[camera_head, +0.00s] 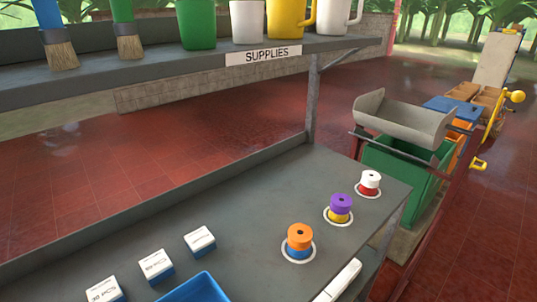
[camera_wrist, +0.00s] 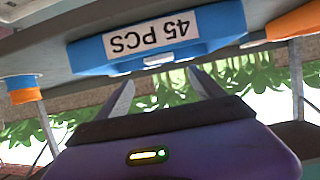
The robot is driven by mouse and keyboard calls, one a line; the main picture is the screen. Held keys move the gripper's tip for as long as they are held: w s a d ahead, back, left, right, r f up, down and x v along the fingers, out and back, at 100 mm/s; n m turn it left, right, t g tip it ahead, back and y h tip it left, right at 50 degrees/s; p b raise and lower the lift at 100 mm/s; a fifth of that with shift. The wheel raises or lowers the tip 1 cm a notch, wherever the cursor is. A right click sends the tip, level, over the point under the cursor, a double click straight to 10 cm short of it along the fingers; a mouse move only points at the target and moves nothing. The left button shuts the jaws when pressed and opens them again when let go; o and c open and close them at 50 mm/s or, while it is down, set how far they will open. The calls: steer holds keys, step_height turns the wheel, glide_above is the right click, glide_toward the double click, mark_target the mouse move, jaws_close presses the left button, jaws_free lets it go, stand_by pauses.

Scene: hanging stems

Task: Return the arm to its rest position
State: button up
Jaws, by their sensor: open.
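My gripper (camera_wrist: 162,92) shows in the wrist view with its two grey fingers spread apart and nothing between them. Its purple body fills the bottom of that view. The wrist view is upside down. Beyond the fingers is a blue tray (camera_wrist: 88,58) with a white "45 PCS" label (camera_wrist: 147,34); the fingers appear apart from it. I cannot make out my gripper in the head view.
On the grey bench (camera_head: 225,230) stand three two-coloured spools, orange-blue (camera_head: 300,238), purple-yellow (camera_head: 340,206) and white-red (camera_head: 369,182). Small labelled boxes (camera_head: 157,265) and a blue tray (camera_head: 195,290) are nearer. A "SUPPLIES" shelf (camera_head: 150,72) with cups and brushes hangs above.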

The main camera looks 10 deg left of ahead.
step_height(320, 180, up, 5)
steer(key=d+t+y, duration=0.2)
steer(key=s+d+f+m+t+h, duration=0.1)
steer(key=d+m+t+h, duration=0.1)
steer(key=d, duration=0.6)
steer(key=d+f+m+t+h, duration=0.1)
steer(key=d+f+m+t, duration=0.15)
steer(key=d, duration=0.55)
steer(key=s+d+f+m+h, duration=0.2)
steer(key=s+d+h, duration=0.2)
steer(key=s+d, duration=0.3)
steer(key=s+d+f+m+h, duration=0.2)
steer(key=s+d+h, duration=0.3)
steer(key=d, duration=0.5)
steer(key=s+m, duration=0.1)
steer(key=s, duration=0.1)
steer(key=shift+s+f+g, duration=0.3)
steer(key=shift+f+g, duration=0.05)
steer(key=shift+c, duration=0.5)
